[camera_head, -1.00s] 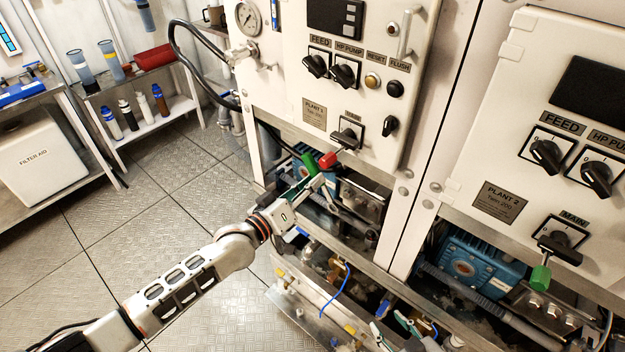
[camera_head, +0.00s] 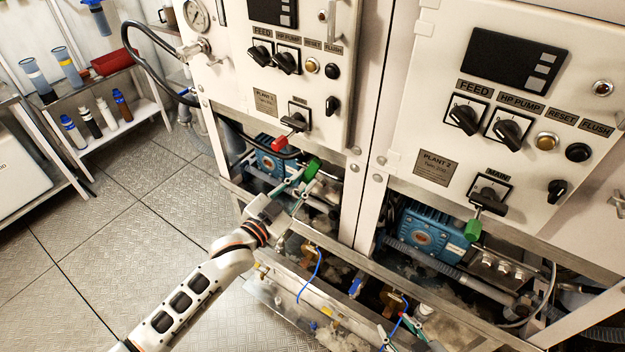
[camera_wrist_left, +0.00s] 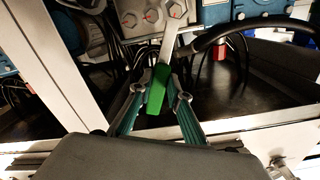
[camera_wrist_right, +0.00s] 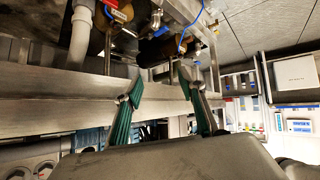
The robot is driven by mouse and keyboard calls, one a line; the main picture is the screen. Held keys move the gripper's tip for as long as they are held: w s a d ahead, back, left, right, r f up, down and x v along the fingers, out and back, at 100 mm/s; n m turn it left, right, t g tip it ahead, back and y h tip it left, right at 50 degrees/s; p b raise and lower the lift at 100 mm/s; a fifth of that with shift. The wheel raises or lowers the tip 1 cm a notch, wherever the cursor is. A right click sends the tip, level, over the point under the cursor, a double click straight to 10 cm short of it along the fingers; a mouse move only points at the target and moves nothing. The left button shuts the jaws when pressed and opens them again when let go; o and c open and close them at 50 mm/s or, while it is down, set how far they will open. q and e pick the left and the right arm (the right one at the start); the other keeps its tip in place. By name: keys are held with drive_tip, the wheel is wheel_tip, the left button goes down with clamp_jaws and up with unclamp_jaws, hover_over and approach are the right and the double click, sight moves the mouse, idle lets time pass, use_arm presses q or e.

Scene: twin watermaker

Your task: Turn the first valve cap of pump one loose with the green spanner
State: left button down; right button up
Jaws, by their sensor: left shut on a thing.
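The green spanner's handle (camera_head: 312,168) is in my left gripper (camera_head: 298,186), below the Plant 1 panel. In the left wrist view the green handle (camera_wrist_left: 157,90) sits between the fingertips (camera_wrist_left: 160,86). Its grey shaft (camera_wrist_left: 170,46) runs up toward a metal block with hex valve caps (camera_wrist_left: 151,16) bearing red marks. Pump one, blue (camera_head: 281,163), is behind, partly hidden by the gripper. My right gripper (camera_head: 402,326) is low in front of the frame; its fingertips (camera_wrist_right: 162,84) are apart and empty.
The Plant 2 panel (camera_head: 437,168) and its blue pump (camera_head: 430,235) stand to the right. A red tag (camera_head: 280,141) hangs at Plant 1's main switch, a green one (camera_head: 473,230) at Plant 2's. A metal rail (camera_head: 345,253) crosses in front. Floor at left (camera_head: 110,240) is clear.

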use_arm(q)
drive_tip(key=shift+d+m, duration=0.1)
drive_tip(key=shift+m, duration=0.2)
drive_tip(key=shift+w+d+b, duration=0.3)
drive_tip(key=shift+w+b, duration=0.05)
drive_tip(key=shift+w, duration=0.25)
drive_tip(key=shift+b+x, duration=0.75)
drive_tip(key=shift+x, duration=0.35)
drive_tip(key=shift+d, duration=0.1)
use_arm(e)
drive_tip(key=shift+w+a+r+t+y, duration=0.15)
drive_tip(key=shift+w+a+r+t, duration=0.05)
drive_tip(key=shift+w+a+r, duration=0.3)
drive_tip(key=shift+w+a+r+t+y, duration=0.2)
drive_tip(key=shift+w+a+r, duration=0.15)
drive_tip(key=shift+a, duration=0.25)
drive_tip(key=shift+d, duration=0.1)
use_arm(q)
drive_tip(key=shift+p, duration=0.3)
use_arm(e)
drive_tip(key=shift+s+d+f, duration=0.15)
drive_tip(key=shift+d+f, duration=0.35)
drive_tip(key=shift+a+r, duration=0.1)
drive_tip(key=shift+r, duration=0.1)
